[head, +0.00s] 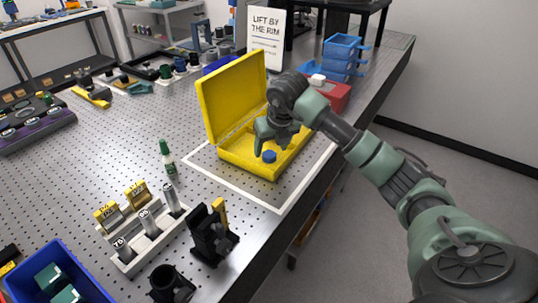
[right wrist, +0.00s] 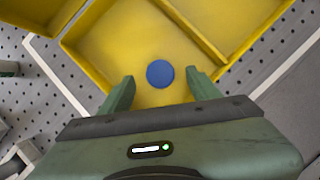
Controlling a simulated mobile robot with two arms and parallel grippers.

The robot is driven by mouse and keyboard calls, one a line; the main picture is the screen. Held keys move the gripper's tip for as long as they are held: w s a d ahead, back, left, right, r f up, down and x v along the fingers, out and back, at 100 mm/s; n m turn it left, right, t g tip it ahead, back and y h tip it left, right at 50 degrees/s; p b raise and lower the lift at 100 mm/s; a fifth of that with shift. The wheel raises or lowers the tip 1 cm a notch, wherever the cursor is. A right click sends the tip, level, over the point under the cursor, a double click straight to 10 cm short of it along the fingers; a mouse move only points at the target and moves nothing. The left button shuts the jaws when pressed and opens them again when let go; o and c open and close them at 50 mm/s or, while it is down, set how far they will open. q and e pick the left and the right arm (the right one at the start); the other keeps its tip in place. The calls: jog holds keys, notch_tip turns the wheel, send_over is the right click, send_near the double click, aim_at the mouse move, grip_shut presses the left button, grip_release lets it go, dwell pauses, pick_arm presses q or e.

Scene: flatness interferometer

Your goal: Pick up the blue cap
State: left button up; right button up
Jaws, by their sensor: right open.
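The blue cap (head: 269,157) is a small round disc lying on the floor of the open yellow case (head: 236,150), near its front. In the right wrist view the blue cap (right wrist: 160,73) shows whole, in one yellow compartment. My right gripper (head: 264,146) is over the case, just above the cap. In the right wrist view my right gripper (right wrist: 161,86) is open and empty, its green fingers to either side of the cap and apart from it. Whether the fingertips reach the case floor is hard to tell. My left gripper is out of view.
The case's raised lid (head: 232,92) stands behind. A sign (head: 265,38), a red box (head: 333,95) and blue trays (head: 343,55) are farther back. A green bottle (head: 167,157) and a cylinder rack (head: 147,237) stand left. The perforated table around the case is mostly clear.

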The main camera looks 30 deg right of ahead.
aim_at(269, 156)
jog(key=shift+x, duration=1.4)
grip_shut()
jog(key=shift+r, duration=0.1)
